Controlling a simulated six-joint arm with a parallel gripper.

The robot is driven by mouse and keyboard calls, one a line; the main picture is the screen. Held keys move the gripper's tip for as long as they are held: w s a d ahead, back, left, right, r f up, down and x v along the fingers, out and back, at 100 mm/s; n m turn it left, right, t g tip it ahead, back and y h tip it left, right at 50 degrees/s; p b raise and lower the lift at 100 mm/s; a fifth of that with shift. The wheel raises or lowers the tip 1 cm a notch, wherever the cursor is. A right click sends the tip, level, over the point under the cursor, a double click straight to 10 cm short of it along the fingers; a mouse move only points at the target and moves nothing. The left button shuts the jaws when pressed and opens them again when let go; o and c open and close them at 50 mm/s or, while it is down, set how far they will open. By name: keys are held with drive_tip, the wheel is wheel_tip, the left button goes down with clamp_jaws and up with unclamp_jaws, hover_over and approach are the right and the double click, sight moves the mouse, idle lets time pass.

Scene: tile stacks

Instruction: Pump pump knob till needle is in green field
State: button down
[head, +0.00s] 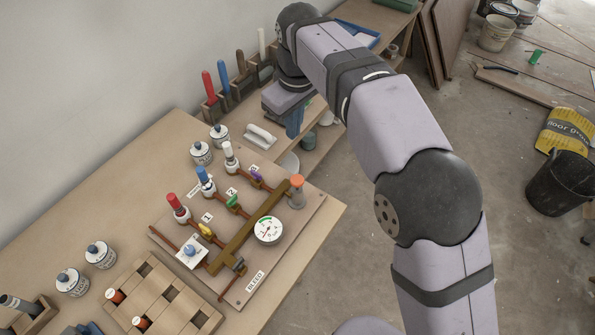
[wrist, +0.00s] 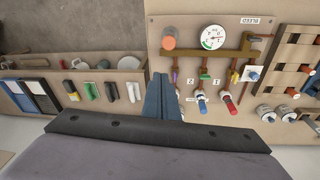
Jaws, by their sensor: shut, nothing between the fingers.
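The pressure board (head: 170,238) lies on the table. Its orange-topped knob (head: 297,182), which looks like the pump knob, stands at the board's far right corner; it also shows in the wrist view (wrist: 168,38). The round white gauge (head: 268,230) has a green arc; it also shows in the wrist view (wrist: 212,37). Its needle is too small to read surely. My gripper (head: 293,135) is shut and empty, above and beyond the orange knob and apart from it. Its blue fingers show in the wrist view (wrist: 160,76).
The board carries red (head: 178,207), blue (head: 205,180) and white (head: 230,156) bottles, small coloured valves and a BLEED label (head: 256,281). White cans (head: 201,152) stand behind it. A wooden rack (head: 165,298) is at the near left. A tool holder (head: 220,100) stands at the back.

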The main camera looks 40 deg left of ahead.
sight(298, 182)
drive_tip(key=shift+s+d+f+n+g+h, duration=0.2)
drive_tip(key=shift+s+d+n+h, duration=0.15)
drive_tip(key=shift+d+n, duration=0.2)
drive_tip(key=shift+s+d+f+n+g+h, duration=0.1)
drive_tip(key=shift+s+d+n+g+h, duration=0.15)
drive_tip(key=shift+s+d+n, duration=0.25)
drive_tip(key=shift+w+d+f, duration=0.1)
drive_tip(key=shift+w, duration=0.05)
drive_tip(key=f+p, duration=0.1)
drive_tip(key=f, duration=0.3)
drive_tip(key=f+p, duration=0.2)
drive_tip(key=f, duration=0.3)
drive_tip(key=f+p, duration=0.1)
drive_tip(key=f, duration=0.3)
drive_tip(key=shift+w+a+f, duration=0.25)
drive_tip(key=shift+a+f, duration=0.05)
drive_tip(key=shift+f, duration=0.1)
wheel_tip(298, 182, down, 3)
drive_tip(key=shift+f+b, duration=0.15)
drive_tip(key=shift+b, duration=0.75)
drive_tip(key=shift+d, duration=0.1)
drive_tip(key=shift+s, duration=0.1)
